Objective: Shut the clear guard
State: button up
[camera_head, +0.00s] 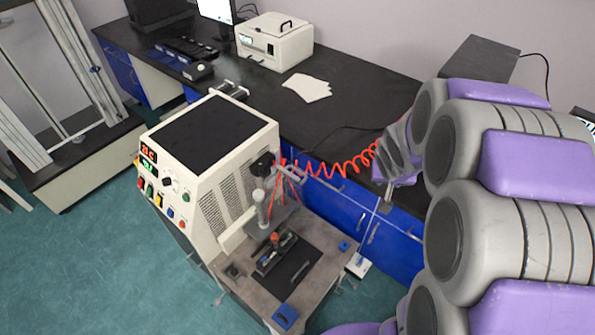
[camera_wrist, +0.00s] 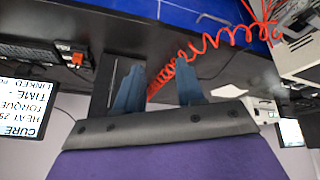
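The rheometer (camera_head: 205,165) is a cream cabinet with a black top, a control panel and a grey work platform (camera_head: 240,285) in front. The clear guard is hard to make out against the platform; I cannot tell its edges or exact angle. Thin metal bars show at the platform's right side. My gripper (camera_wrist: 158,88) is in the wrist view, with two blue-grey fingers apart and nothing between them. My arm comes in from the right in the head view, and its end is beside the bench, right of the rheometer and apart from the platform.
A red coiled hose (camera_head: 335,170) runs from the rheometer toward my arm; it also crosses behind the fingers in the wrist view (camera_wrist: 205,50). A black bench (camera_head: 350,100) with blue cabinets, a white instrument (camera_head: 275,40) and papers (camera_head: 307,87) stands behind. Open green floor lies left.

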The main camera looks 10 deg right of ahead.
jog(key=w+d+f+t+y, duration=0.1)
jog(key=w+f+t+y, duration=0.15)
jog(key=w+f, duration=0.45)
jog(key=m+t+y, duration=0.6)
jog(key=y, duration=0.7)
send_near(304, 175)
jog(key=shift+g, duration=0.25)
jog(key=b+x, duration=0.2)
jog(key=x, duration=1.1)
jog(key=shift+w+d+f+b, duration=0.15)
jog(key=shift+w+b, duration=0.05)
jog(key=shift+b, duration=0.15)
grip_shut()
